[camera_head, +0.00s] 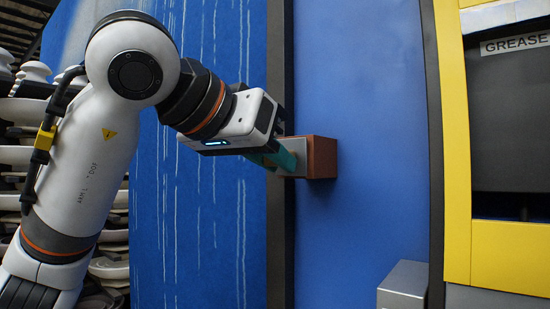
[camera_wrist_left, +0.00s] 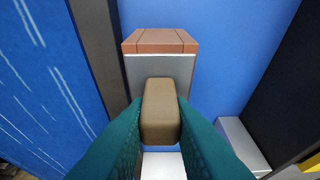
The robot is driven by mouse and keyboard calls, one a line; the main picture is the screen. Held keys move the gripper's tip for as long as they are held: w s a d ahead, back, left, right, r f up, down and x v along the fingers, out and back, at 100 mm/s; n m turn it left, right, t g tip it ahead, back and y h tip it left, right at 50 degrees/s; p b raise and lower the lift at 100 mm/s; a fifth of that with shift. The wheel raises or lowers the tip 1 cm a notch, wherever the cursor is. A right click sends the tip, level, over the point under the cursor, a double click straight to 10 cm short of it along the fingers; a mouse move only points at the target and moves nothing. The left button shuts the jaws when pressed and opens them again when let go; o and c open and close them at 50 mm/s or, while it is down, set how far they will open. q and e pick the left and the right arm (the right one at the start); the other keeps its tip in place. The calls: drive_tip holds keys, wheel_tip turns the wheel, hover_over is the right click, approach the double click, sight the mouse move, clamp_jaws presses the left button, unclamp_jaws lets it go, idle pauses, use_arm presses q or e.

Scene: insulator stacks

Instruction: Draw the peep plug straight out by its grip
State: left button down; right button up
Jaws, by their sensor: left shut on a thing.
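The peep plug's grip (camera_wrist_left: 161,112) is a tan, rounded block in the left wrist view. My left gripper (camera_wrist_left: 160,115) is shut on it, with a teal finger pressed on each side. Behind the grip is a grey plate (camera_wrist_left: 158,72) on a reddish-brown housing (camera_wrist_left: 160,41). In the head view the brown housing (camera_head: 322,158) juts from the blue wall, and my left gripper (camera_head: 283,160) reaches it from the left. The fingers hide the grip there. I cannot tell how deep the plug sits. My right gripper is not in view.
A dark vertical strip (camera_head: 280,60) runs down the blue wall (camera_head: 360,80) beside the housing. A grey box (camera_head: 402,285) stands below right. A yellow frame (camera_head: 456,150) with a dark panel marked GREASE is at right. Stacked insulators (camera_head: 110,265) stand at far left.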

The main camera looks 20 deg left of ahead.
use_arm(q)
drive_tip(key=s+a, duration=0.3)
drive_tip(key=s, duration=0.5)
drive_tip(key=shift+s, duration=0.4)
idle(1.2)
drive_tip(key=shift+a, duration=0.1)
idle(0.3)
